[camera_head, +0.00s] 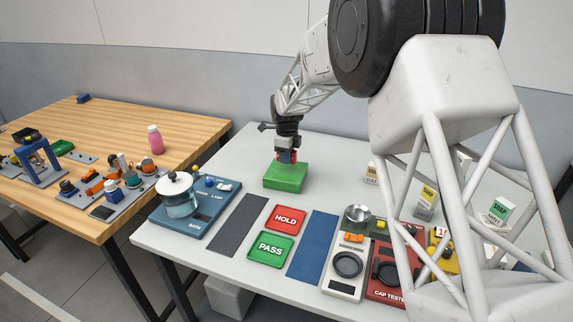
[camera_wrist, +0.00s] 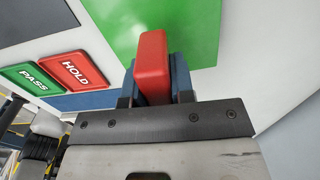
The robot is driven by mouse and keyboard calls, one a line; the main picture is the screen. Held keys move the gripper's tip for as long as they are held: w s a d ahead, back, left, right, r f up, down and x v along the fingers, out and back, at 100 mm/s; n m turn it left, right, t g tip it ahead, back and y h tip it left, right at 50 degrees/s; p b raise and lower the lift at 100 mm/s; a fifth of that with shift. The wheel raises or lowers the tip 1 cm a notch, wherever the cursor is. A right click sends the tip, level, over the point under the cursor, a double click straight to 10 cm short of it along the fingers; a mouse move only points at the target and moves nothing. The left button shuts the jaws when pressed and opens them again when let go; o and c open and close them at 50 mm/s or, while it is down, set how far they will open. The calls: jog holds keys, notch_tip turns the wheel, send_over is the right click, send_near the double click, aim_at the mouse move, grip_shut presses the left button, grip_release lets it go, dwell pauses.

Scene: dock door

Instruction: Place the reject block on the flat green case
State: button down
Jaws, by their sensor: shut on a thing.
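The flat green case (camera_head: 285,178) lies on the white table near its back edge. It also fills the top of the wrist view (camera_wrist: 200,25). My gripper (camera_head: 287,157) is just above the case in the head view. In the wrist view my gripper (camera_wrist: 153,80) is shut on a red block (camera_wrist: 151,62), with a blue-grey finger on each side of it. The block is over the green case in the picture. I cannot tell whether it touches the case. Any label on the block is not visible.
A red HOLD plate (camera_head: 286,219) and a green PASS plate (camera_head: 270,249) lie in front of the case. A blue bath station (camera_head: 196,213) with a glass pot stands at the left. Small cartons (camera_head: 426,201) and testers stand at the right. White tabletop beside the case is clear.

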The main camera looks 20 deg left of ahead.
aim_at(287, 170)
jog(key=shift+w+a, duration=0.15)
jog(key=shift+f, duration=1.75)
jog(key=shift+f, duration=0.15)
jog(key=c, duration=1)
grip_release()
jog(key=shift+r, duration=6.15)
